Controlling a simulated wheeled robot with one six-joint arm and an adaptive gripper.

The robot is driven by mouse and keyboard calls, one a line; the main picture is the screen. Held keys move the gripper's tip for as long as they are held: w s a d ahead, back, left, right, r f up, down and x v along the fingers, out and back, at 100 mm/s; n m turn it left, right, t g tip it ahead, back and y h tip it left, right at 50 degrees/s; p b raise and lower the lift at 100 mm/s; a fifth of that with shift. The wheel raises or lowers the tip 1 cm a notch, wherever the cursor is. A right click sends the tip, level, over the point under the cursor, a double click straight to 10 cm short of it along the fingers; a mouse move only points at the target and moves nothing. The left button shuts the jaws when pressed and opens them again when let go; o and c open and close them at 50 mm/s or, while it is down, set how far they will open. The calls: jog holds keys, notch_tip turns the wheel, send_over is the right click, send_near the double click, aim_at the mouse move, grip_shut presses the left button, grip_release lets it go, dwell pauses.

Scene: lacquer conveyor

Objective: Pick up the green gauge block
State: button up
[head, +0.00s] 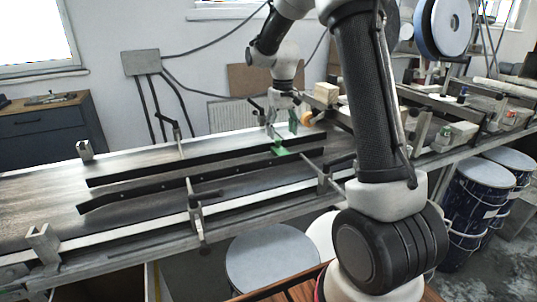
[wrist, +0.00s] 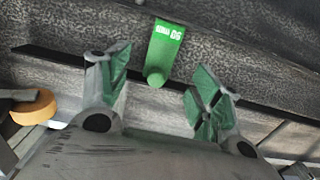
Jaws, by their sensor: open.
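The green gauge block (wrist: 166,45) lies on the dark grey belt in the wrist view, with white lettering on its upper end and a rounded lower end. In the head view it is a small green shape (head: 279,151) on the conveyor beside a black rail. My gripper (wrist: 158,78) is open, with green pads on both fingers. The block shows beyond and between the fingertips, and nothing is held. In the head view my gripper (head: 281,122) hangs just above and behind the block; the exact gap cannot be told.
Black guide rails (head: 150,190) run along the conveyor (head: 50,185), with metal brackets on its near edge. An orange roll (wrist: 35,107) lies left of my gripper in the wrist view. Wooden blocks (head: 326,93) stand right of the gripper in the head view. The left belt is clear.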

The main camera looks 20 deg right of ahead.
aim_at(281, 151)
notch_tip(281, 151, down, 8)
jog(key=shift+a+r, duration=0.1)
jog(key=shift+r, duration=0.1)
jog(key=shift+c, duration=0.4)
jog(key=shift+r, duration=0.1)
jog(key=c, duration=1.3)
